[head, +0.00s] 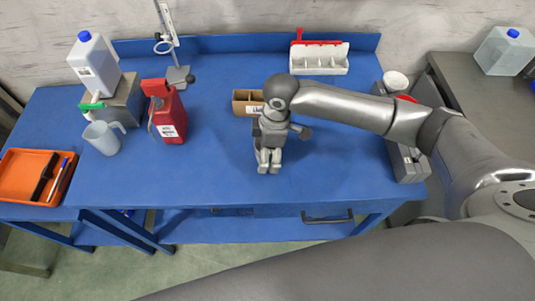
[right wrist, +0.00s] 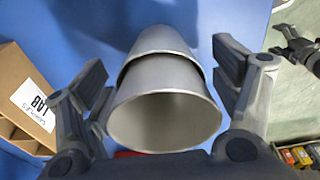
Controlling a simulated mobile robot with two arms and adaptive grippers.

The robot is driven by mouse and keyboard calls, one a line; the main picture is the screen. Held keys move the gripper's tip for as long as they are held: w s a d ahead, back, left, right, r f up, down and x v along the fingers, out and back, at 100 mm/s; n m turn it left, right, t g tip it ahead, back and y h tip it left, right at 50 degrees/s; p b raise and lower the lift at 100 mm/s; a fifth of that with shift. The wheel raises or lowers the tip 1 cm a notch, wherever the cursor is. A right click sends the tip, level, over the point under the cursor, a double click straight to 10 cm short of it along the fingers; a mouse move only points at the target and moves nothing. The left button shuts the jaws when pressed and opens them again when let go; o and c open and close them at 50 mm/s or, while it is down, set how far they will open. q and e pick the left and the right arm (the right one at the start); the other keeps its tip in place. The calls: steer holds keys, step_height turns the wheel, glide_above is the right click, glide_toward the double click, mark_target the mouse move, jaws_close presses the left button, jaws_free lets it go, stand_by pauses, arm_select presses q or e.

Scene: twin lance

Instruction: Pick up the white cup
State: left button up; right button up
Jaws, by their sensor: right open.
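In the right wrist view, a pale grey-white cup (right wrist: 165,115) lies between my right gripper's fingers, its open rim towards the camera. A second cup-like shape (right wrist: 160,45) shows right behind it; they look nested. Another white cup (head: 396,81) stands at the table's right end.
A cardboard box (head: 243,101) sits just behind my right gripper. A red canister (head: 171,120), a pale jug (head: 102,138) and an orange tray (head: 18,174) are on the left. A white rack (head: 320,62) stands at the back. The blue table's (head: 215,165) front middle is clear.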

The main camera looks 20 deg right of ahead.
steer(key=shift+r, duration=0.15)
steer(key=c, duration=1)
